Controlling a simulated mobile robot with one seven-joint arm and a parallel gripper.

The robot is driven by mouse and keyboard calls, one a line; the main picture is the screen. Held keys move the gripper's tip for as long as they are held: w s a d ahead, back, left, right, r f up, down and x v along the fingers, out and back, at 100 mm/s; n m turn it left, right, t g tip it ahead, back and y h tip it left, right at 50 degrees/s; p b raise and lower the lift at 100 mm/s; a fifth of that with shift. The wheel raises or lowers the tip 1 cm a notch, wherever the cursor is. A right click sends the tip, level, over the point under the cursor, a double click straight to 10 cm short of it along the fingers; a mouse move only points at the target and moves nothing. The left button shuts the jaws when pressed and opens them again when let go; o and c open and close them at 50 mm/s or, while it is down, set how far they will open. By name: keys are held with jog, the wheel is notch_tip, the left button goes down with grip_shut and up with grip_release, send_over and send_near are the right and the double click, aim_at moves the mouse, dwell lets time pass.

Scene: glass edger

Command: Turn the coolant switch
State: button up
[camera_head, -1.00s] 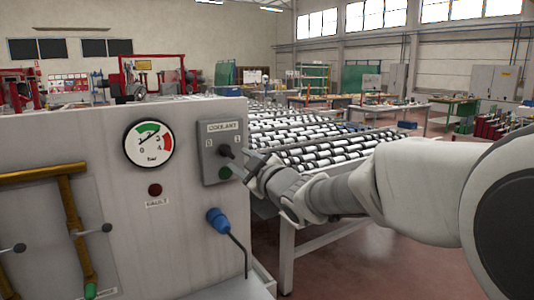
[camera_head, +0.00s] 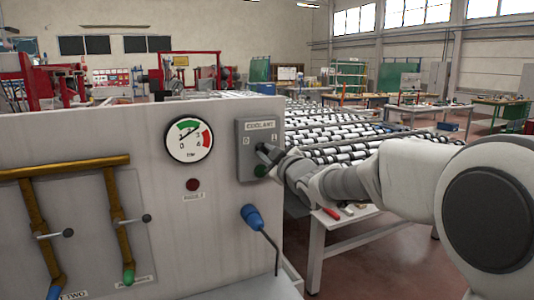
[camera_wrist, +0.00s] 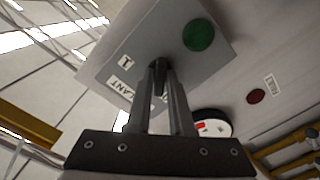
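The coolant switch (camera_head: 262,148) is a black knob on a grey box (camera_head: 250,130) labelled COOLANT, with a 0 mark at left and a 1 mark at right. A green round button (camera_head: 261,171) sits below it. My gripper (camera_head: 270,156) reaches it from the right. In the wrist view the switch (camera_wrist: 160,82) sits between the tips of my gripper (camera_wrist: 161,76), with a finger close against each side. The fingers hide most of the knob, so its exact angle is unclear. The green button (camera_wrist: 198,35) is just beyond the fingertips.
On the panel (camera_head: 100,130) are a pressure gauge (camera_head: 189,139), a red lamp (camera_head: 193,185), a blue-handled lever (camera_head: 252,217) and brass pipes (camera_head: 75,165) with valve handles. A roller table (camera_head: 350,138) stands behind my arm at right.

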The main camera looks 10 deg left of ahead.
grip_shut()
jog(key=shift+m, duration=0.3)
jog(key=m, duration=0.3)
jog(key=m+p, duration=0.1)
jog(key=m, duration=0.2)
jog(key=shift+m, duration=0.3)
jog(key=m+p, duration=0.1)
jog(key=m, duration=0.3)
jog(key=shift+m+p, duration=0.65)
jog(key=shift+m, duration=1.75)
